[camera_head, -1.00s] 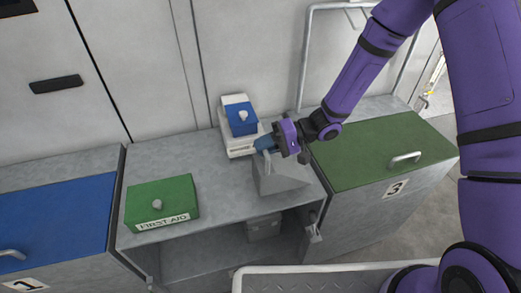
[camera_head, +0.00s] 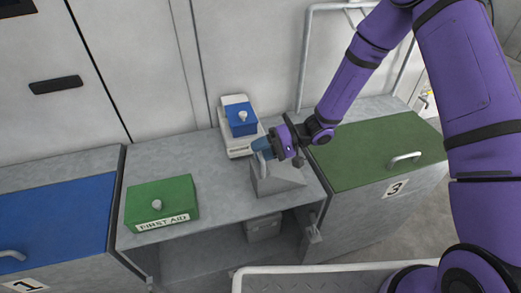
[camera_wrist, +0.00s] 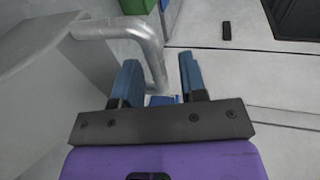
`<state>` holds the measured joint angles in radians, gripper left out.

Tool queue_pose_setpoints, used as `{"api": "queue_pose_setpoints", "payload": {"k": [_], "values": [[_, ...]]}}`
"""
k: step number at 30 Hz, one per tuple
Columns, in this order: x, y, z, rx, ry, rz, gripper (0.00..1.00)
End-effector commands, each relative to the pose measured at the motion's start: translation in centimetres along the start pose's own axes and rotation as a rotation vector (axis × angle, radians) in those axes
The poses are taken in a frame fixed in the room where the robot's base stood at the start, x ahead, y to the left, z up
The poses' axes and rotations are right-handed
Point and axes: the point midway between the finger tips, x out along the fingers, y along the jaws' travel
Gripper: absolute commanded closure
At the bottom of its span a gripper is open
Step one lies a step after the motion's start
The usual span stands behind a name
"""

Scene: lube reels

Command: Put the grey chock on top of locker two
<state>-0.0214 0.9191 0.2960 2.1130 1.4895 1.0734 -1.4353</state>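The grey chock (camera_head: 280,178) is a wedge-like block with a bent tube handle. It stands at the front right of the bare grey top (camera_head: 215,205) of the middle locker, between lockers 1 and 3, and looks to rest on it. No number two shows. My gripper (camera_head: 262,148) is at the chock's handle. In the wrist view the chock (camera_wrist: 50,85) fills the left side, and its handle (camera_wrist: 148,38) runs down between my blue fingers (camera_wrist: 160,85). The fingers stand apart, with a gap between the handle and the right finger.
A green first-aid box (camera_head: 162,203) stands left on the same top. A white device with a blue block (camera_head: 242,120) stands behind the chock. Locker 1 has a blue lid (camera_head: 55,215), locker 3 a green lid (camera_head: 375,155). A grey box (camera_head: 264,228) sits inside the open middle locker.

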Motion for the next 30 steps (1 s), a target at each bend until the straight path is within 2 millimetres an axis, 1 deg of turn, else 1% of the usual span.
{"api": "queue_pose_setpoints", "payload": {"k": [7,11,14,17,24,27,30], "values": [[0.1,-0.1,0.0,-0.001,-0.001,-0.002,0.60],[-0.5,-0.1,0.0,-0.002,-0.001,-0.002,0.60],[-1.7,-0.1,-0.1,-0.001,0.002,-0.001,0.60],[-3.5,-0.1,-0.1,-0.001,0.003,-0.001,0.60],[-8.3,-0.1,-0.1,-0.001,0.003,-0.002,0.60],[-9.9,-0.1,-0.1,-0.002,0.002,-0.001,0.60],[-10.9,-0.1,0.0,-0.001,0.000,-0.002,0.60]]}}
